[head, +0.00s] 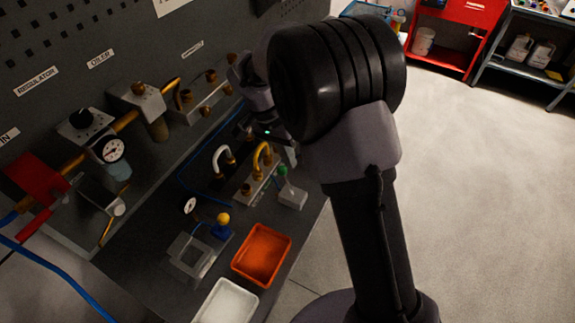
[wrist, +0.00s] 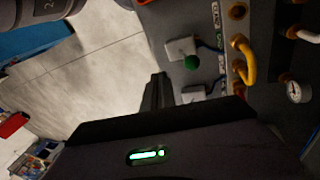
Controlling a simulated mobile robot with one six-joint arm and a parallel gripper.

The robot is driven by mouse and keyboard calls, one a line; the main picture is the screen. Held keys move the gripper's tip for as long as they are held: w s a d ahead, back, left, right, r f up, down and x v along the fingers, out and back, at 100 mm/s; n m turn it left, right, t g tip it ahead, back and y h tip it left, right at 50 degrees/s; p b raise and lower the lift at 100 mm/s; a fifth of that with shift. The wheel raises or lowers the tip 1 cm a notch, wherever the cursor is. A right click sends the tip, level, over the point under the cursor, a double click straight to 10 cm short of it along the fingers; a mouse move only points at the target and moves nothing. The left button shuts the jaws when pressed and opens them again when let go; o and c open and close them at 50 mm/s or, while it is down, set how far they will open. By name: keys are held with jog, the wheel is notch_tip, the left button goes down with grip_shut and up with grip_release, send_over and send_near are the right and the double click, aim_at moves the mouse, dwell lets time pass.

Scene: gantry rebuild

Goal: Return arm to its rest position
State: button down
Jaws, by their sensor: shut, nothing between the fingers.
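My arm rises from the bottom right of the head view and bends over the workbench, its large black joint hiding part of the bench's far end. My gripper (wrist: 156,92) shows in the wrist view as dark fingers close together, shut and empty. It is above the bench edge, apart from the green-knobbed block (wrist: 184,55) and the yellow bent pipe (wrist: 243,60). In the head view the wrist is partly hidden behind the black joint, and the fingertips are hard to make out.
The bench holds an orange tray (head: 261,255), a white tray (head: 226,303), a green-knobbed block (head: 291,196) and a clear box (head: 190,258). A panel with a gauge (head: 111,149) and valves stands behind. A red cart (head: 450,35) is far off; the floor (head: 480,190) at right is clear.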

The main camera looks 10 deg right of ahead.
notch_tip(320, 180, up, 8)
jog(key=s+f+n+t+y+b, duration=0.1)
jog(key=s+y+b, duration=0.1)
jog(key=b, duration=0.2)
jog(key=s+d+f+n+t+y+b, duration=0.1)
jog(key=s+f+t+b, duration=0.2)
jog(key=s+b, duration=0.3)
jog(key=s+d+f+n+t+y+b, duration=0.1)
jog(key=s+b, duration=0.5)
jog(key=s, duration=0.8)
notch_tip(320, 180, down, 2)
jog(key=shift+s+d+f+n+t+y, duration=0.1)
jog(key=shift+s+d+n+t+y, duration=0.2)
jog(key=shift+n+t+y, duration=0.55)
jog(key=shift+s+a+m, duration=0.1)
jog(key=shift+m, duration=0.15)
